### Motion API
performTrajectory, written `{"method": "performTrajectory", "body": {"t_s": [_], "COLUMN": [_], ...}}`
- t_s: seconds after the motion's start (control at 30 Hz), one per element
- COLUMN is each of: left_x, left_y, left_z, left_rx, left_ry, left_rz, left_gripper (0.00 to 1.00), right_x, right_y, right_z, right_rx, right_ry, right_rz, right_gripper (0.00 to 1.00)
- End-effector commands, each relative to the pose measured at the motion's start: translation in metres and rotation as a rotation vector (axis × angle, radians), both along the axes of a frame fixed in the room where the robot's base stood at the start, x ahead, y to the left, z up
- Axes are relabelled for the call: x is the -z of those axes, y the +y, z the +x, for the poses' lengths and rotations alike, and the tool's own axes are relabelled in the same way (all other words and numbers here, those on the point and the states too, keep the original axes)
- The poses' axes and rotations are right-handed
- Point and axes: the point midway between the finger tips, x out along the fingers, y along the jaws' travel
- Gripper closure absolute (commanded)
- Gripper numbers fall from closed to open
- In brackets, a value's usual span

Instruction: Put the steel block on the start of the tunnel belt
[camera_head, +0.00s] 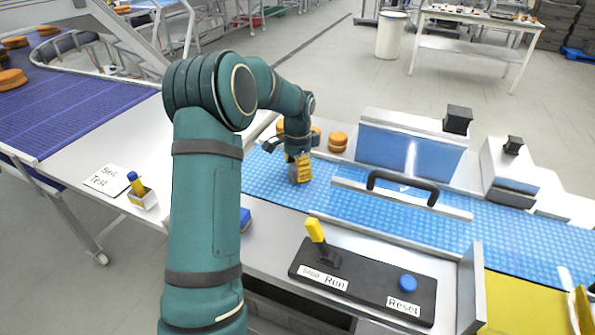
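A small yellow block with greyish parts (301,168) is at the near end of the light blue tunnel belt (345,205), left of the tunnel. I cannot read a label on it, so I cannot tell for sure that it is the steel block. My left gripper (297,153) is directly above it, pointing down, at or touching its top. The fingers are small and partly hidden, so I cannot tell whether they grip it. The tunnel (410,148) is a white and blue housing over the belt. My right gripper is not in view.
Orange-brown rounds (338,138) stand behind the belt. A black handle (403,182) rises over it. In front are a yellow lever (316,231) and a blue reset button (408,283). A white holder (143,198) and a blue block (245,217) are left.

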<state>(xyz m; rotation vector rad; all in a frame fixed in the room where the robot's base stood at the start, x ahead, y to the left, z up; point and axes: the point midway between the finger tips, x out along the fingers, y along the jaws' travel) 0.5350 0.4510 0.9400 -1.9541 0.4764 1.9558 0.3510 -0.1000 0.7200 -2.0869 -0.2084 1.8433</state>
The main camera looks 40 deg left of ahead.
Motion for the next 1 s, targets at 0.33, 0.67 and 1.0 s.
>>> {"method": "performTrajectory", "body": {"t_s": [0.33, 0.67, 1.0], "left_x": [-0.074, -0.105, -0.105], "left_y": [0.000, 0.000, 0.000], "left_z": [0.001, 0.000, 0.000], "left_rx": [0.000, 0.000, 0.000], "left_ry": [-0.004, -0.001, -0.001], "left_rz": [0.000, 0.000, 0.000], "left_gripper": [0.29, 0.29, 0.29], "right_x": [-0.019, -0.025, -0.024], "right_y": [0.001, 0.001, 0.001], "right_z": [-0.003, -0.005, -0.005], "right_rx": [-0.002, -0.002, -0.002], "right_ry": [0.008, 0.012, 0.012], "right_rz": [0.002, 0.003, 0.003], "right_gripper": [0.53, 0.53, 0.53]}}
